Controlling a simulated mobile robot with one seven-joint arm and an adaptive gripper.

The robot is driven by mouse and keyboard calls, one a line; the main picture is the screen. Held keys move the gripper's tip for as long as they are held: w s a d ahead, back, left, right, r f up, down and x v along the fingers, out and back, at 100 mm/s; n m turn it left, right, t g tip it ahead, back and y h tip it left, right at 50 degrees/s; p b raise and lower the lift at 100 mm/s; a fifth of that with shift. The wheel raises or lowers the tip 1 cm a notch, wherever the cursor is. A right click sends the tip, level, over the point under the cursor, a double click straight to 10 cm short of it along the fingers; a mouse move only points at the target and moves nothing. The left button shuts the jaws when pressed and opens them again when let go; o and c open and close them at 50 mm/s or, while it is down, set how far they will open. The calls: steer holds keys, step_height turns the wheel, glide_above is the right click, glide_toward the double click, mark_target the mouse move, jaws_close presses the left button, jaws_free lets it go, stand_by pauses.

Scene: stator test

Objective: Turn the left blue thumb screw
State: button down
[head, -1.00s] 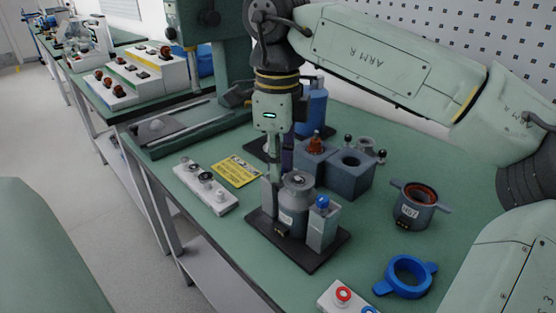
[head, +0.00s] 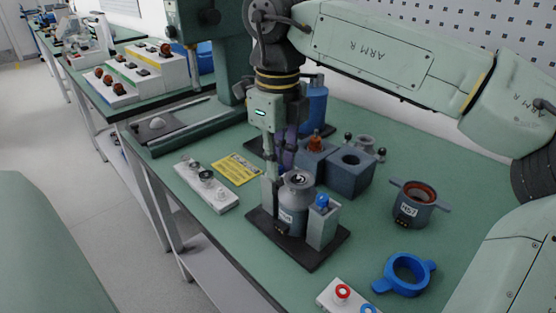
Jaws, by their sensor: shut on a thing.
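A black base plate (head: 312,256) holds a grey stator housing (head: 294,208) between two grey posts. The right post (head: 323,228) has a blue thumb screw (head: 322,201) on top, uncovered. My gripper (head: 269,176) points straight down over the left post (head: 267,194), with its fingertips at the top of that post. The left blue thumb screw is hidden there by the fingers. The fingers are close together and shut on it.
A blue ring (head: 407,274) and a grey housing with ears (head: 414,205) lie to the right. Grey blocks (head: 351,174) and a blue bottle (head: 312,105) stand behind. A white control strip (head: 217,195) and a yellow card (head: 237,169) lie left.

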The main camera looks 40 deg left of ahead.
steer(key=c, duration=1.5)
jaws_free()
steer(key=shift+c, duration=0.2)
step_height(320, 180, up, 8)
steer(key=shift+f, duration=0.25)
